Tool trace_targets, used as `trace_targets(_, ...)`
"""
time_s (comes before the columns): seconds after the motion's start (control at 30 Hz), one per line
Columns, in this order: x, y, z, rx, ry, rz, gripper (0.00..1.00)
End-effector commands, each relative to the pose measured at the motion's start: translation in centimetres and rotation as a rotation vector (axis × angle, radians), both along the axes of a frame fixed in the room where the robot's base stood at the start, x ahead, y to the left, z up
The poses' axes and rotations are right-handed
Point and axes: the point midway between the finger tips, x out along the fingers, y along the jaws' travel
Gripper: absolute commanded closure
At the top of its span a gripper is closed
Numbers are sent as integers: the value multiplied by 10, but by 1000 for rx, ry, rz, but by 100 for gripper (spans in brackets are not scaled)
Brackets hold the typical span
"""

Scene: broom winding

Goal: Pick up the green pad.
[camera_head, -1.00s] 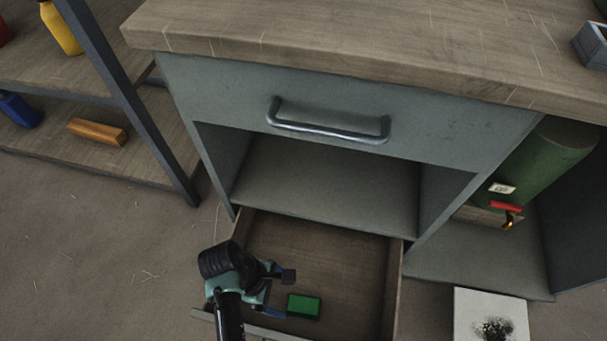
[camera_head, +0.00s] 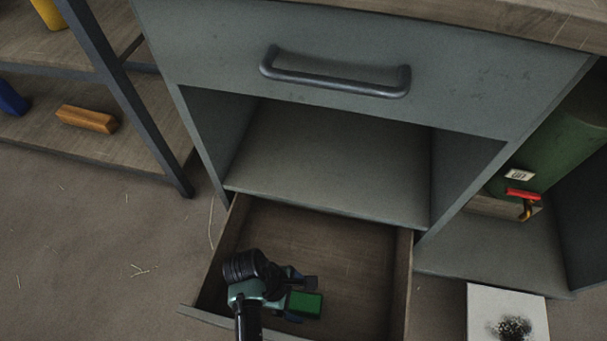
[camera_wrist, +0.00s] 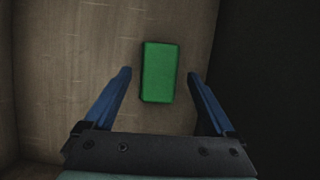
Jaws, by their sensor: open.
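The green pad (camera_head: 305,304) is a small green block lying on the floor of the open lower drawer (camera_head: 335,240). In the wrist view the pad (camera_wrist: 159,72) lies upright in the picture, between the lines of the two blue fingers and slightly beyond their tips. My gripper (camera_wrist: 161,75) is open and empty. In the head view my gripper (camera_head: 297,295) is inside the drawer at the pad's left side, and its fingers partly overlap the pad's edge. I cannot tell whether they touch it.
The drawer sits under a grey cabinet with a closed upper drawer and handle (camera_head: 335,84). A shelf rack (camera_head: 120,90) stands at left with an orange block (camera_head: 87,119).

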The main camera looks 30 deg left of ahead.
Motion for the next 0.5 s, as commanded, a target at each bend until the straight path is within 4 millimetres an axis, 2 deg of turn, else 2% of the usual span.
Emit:
trace_targets(0.03, 1, -2, -13, 0, 0, 1, 10)
trace_targets(0.2, 3, -9, -28, 0, 1, 1, 10)
trace_targets(0.47, 4, -10, -27, 0, 0, 1, 10)
trace_targets(0.5, 4, -10, -27, 0, 0, 1, 14)
